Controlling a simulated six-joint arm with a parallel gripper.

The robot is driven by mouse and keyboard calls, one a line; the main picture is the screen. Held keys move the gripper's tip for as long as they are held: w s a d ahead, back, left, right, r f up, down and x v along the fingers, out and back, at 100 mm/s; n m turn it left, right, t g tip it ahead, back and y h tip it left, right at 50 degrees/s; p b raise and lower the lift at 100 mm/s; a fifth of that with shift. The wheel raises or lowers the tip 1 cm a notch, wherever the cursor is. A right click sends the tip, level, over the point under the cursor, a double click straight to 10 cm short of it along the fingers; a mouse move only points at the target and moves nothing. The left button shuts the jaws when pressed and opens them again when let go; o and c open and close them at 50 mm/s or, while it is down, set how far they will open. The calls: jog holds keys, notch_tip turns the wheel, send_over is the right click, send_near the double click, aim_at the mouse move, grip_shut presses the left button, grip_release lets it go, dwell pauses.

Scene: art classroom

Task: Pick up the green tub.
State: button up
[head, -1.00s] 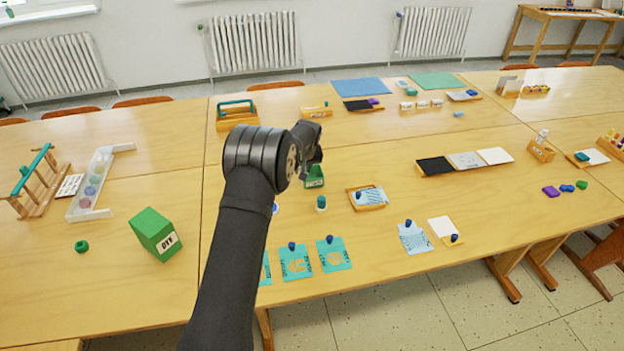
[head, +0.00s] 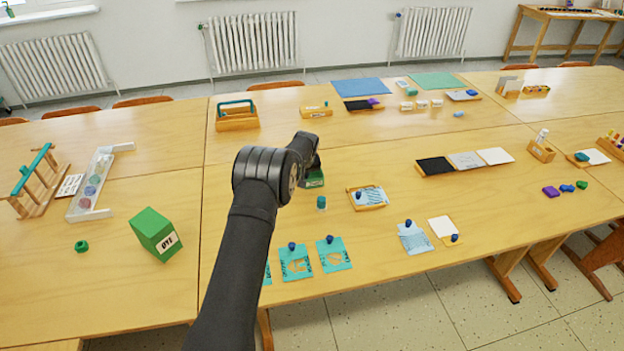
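A small green tub (head: 315,182) with a pale label on its front stands on the middle table. My gripper (head: 314,166) is right at its top, pointing down, and hides its upper and rear part. The fingers are dark, small and mostly hidden by the wrist, so I cannot tell whether they are open or touch the tub.
A teal-capped jar (head: 321,202) stands just in front of the tub. A small wooden tray (head: 383,205) with a patterned cloth lies to the right, and teal stencil cards (head: 334,255) lie nearer. A larger green box (head: 154,234) stands at the left.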

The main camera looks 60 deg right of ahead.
grip_shut()
jog(key=shift+r, duration=0.1)
